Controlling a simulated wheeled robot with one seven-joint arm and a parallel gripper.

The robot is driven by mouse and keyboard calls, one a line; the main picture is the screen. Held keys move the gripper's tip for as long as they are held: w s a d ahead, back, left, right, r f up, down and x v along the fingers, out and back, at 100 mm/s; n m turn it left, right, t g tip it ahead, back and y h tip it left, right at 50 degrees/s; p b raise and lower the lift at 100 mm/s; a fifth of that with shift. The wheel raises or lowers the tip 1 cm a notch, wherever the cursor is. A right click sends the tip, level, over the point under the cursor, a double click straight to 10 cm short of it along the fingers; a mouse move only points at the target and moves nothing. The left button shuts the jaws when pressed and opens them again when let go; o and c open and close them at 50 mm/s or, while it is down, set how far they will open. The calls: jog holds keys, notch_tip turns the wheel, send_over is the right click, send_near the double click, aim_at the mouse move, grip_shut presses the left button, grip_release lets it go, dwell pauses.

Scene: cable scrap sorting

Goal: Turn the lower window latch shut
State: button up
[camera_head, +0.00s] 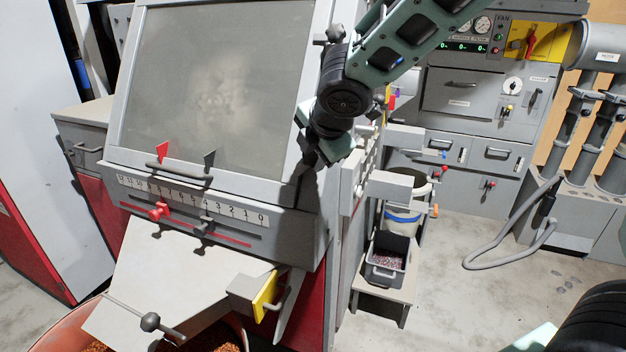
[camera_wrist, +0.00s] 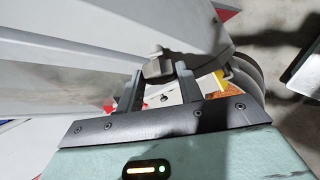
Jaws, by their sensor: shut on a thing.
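The window (camera_head: 215,75) is a large grey pane in a light frame on the sloping front of the machine. My gripper (camera_head: 311,158) is at the lower right edge of the window frame. In the wrist view, my gripper (camera_wrist: 160,74) has its two dark fingers on either side of the lower window latch (camera_wrist: 156,62), a small grey block, and is shut on it. In the head view my gripper hides this latch, so its exact angle is hard to tell. The upper latch (camera_head: 338,32) is a dark knob near the window's top right corner.
Below the window are a handle (camera_head: 178,170), a number scale (camera_head: 190,198) and a red knob (camera_head: 158,211). Small side blocks (camera_head: 390,186) jut out right of my gripper. A bin of scrap (camera_head: 386,262) stands lower right. Open floor (camera_head: 450,290) lies beyond it.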

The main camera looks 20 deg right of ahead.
jog(key=f+m+t+b, duration=0.1)
jog(key=m+t+b, duration=0.1)
jog(key=b, duration=0.7)
jog(key=shift+s+f+y, duration=0.15)
jog(key=shift+y, duration=0.15)
jog(key=m+t+b, duration=0.2)
jog(key=m+b, duration=0.1)
jog(key=b, duration=0.8)
jog(key=shift+s+d+f, duration=0.1)
jog(key=shift+f, duration=0.05)
jog(key=m+t+b, duration=0.1)
jog(key=m+b, duration=0.1)
jog(key=b, duration=0.5)
jog(key=shift+t+b, duration=0.3)
jog(key=shift+b, duration=0.1)
jog(key=shift+r+m+b, duration=0.35)
jog(key=shift+m+b, duration=0.05)
jog(key=shift+b, duration=0.15)
jog(key=o, duration=1)
jog(key=shift+s+r, duration=0.1)
